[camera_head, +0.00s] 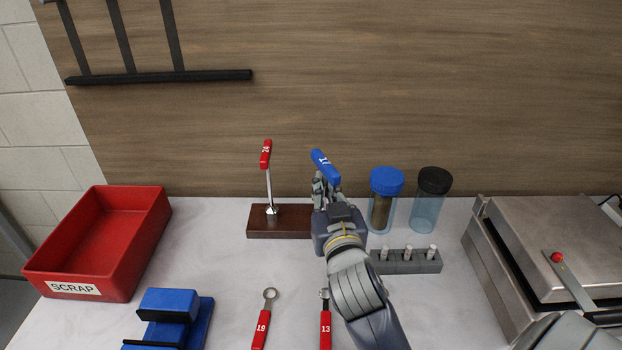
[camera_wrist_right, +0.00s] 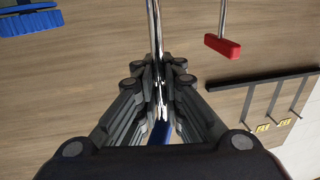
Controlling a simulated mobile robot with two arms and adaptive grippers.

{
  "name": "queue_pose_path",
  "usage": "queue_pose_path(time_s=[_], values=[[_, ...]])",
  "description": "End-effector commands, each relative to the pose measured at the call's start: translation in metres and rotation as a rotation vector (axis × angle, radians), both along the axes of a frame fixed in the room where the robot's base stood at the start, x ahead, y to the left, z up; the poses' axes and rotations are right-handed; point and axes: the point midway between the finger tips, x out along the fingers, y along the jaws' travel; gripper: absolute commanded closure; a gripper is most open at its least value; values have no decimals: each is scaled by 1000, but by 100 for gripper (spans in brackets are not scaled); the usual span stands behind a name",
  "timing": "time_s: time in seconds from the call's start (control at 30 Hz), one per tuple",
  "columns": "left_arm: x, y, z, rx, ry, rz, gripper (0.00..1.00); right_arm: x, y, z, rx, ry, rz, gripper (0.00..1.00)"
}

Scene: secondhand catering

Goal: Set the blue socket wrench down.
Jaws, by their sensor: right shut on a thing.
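The blue socket wrench, marked 17, shows its blue handle (camera_head: 325,168) upright and slightly tilted above my right gripper (camera_head: 326,190). The right gripper is shut on its chrome shaft (camera_wrist_right: 155,28), seen between the fingers in the right wrist view. The wrench's lower end is hidden behind the gripper in the head view, so I cannot tell whether it touches anything. A dark wooden block (camera_head: 259,226) stands at the gripper's left, partly covered by it. A red-handled wrench (camera_head: 265,155), marked 24, stands upright on the block. My left gripper is not in view.
Two jars, blue-lidded (camera_head: 386,181) and black-lidded (camera_head: 434,181), stand close right of the gripper. A grey holder (camera_head: 408,265) with small vials sits before them. A red scrap bin (camera_head: 85,280), red wrenches (camera_head: 260,328), a blue stand (camera_head: 165,301) and a metal press (camera_head: 540,240) surround the worktop.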

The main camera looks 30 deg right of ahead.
Motion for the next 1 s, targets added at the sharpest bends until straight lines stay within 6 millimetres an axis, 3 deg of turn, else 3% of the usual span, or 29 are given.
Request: queue_pose_path(time_s=[0.2,0.5,0.67,1.0], values=[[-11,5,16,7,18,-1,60,45,-28,1,-5,-2,-1,100],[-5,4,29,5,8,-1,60,93,-58,-6,-2,-2,-1,100],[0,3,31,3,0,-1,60,102,-64,-9,0,-3,0,100],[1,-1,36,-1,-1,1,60,102,-64,-44,1,-2,0,100]])
